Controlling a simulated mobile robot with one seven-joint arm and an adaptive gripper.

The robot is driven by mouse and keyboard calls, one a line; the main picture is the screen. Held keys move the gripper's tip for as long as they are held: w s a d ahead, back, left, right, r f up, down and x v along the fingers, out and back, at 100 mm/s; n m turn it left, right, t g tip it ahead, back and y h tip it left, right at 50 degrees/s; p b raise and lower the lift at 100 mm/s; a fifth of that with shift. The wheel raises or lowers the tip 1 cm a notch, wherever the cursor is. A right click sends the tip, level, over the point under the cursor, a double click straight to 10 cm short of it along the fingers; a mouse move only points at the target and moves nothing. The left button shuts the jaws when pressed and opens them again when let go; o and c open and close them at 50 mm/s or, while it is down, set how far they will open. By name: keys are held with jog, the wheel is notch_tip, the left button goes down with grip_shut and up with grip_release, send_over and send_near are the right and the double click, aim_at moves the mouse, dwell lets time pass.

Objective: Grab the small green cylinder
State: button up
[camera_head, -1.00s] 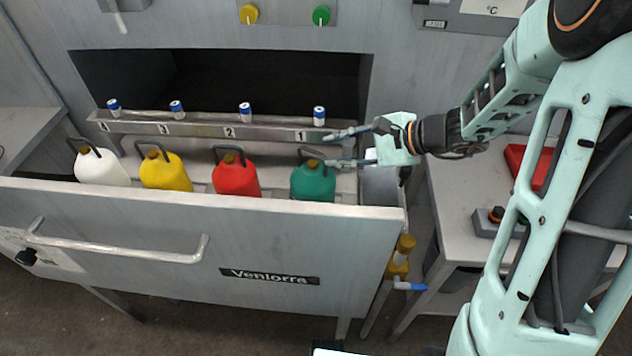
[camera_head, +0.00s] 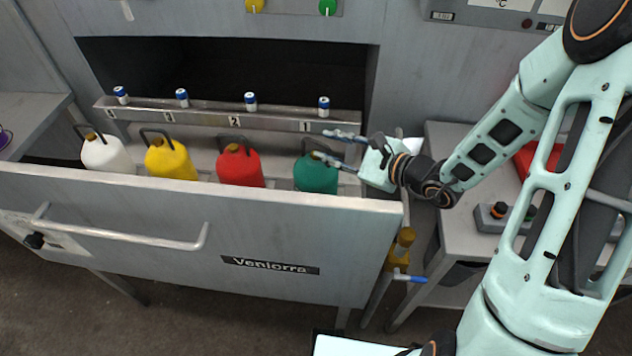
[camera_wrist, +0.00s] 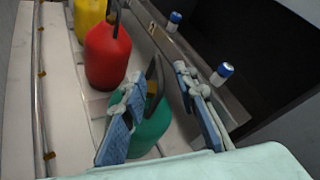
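The green cylinder (camera_head: 316,177) is a small canister with a dark loop handle. It stands upright at the right end of the open drawer and also shows in the wrist view (camera_wrist: 153,128). My gripper (camera_head: 325,146) is open above it, with its fingers pointing left in the head view. In the wrist view, the handle shows between the two blue-padded fingers (camera_wrist: 158,82), with a gap on each side. The near finger hides part of the canister's top. I cannot tell how high the fingertips are relative to the handle.
Red (camera_head: 240,168), yellow (camera_head: 170,160) and white (camera_head: 107,154) canisters stand to the left in the drawer (camera_head: 200,200). A numbered rail (camera_head: 215,117) behind them carries several small blue-and-white cylinders. The drawer's front wall and right end are close to my gripper.

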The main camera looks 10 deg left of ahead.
aim_at(319, 143)
jog(key=x, duration=0.4)
jog(key=shift+w+a, duration=0.1)
jog(key=shift+a, duration=0.2)
jog(key=shift+c, duration=0.3)
grip_shut()
jog(key=shift+w+r, duration=0.1)
jog(key=shift+r, duration=0.05)
